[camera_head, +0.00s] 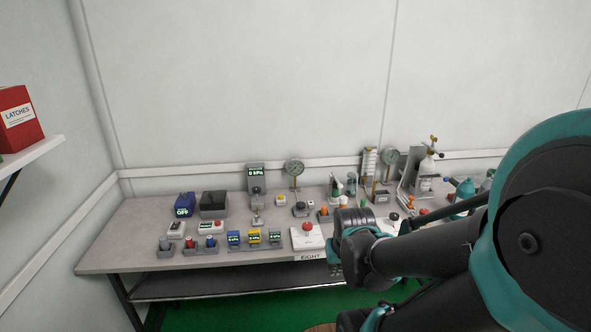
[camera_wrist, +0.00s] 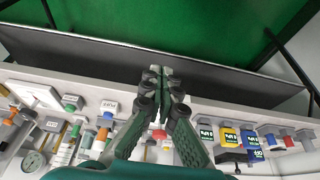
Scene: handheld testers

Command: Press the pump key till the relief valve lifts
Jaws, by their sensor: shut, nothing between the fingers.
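My gripper (camera_wrist: 160,76) is shut and empty in the wrist view, its fingertips meeting over the bench's front edge. In the head view my wrist hides the bench behind it, and the fingertips are hard to make out. A grey unit (camera_head: 255,173) with a lit display, seemingly reading 0 kPa, stands at the back. A round dial gauge (camera_head: 294,168) is right of it. Several small button boxes stand in front, including a pale one (camera_head: 281,200). A white base with a red knob (camera_head: 307,228) sits near the front. I cannot tell which part is the pump key or relief valve.
The bench (camera_head: 130,237) carries many testers, including a blue OFF box (camera_head: 184,205) and a yellow meter (camera_head: 253,236). A second gauge (camera_head: 390,158) and a cylinder (camera_head: 427,167) stand at the right. The bench's left end is clear. A red box (camera_head: 17,119) sits on a shelf.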

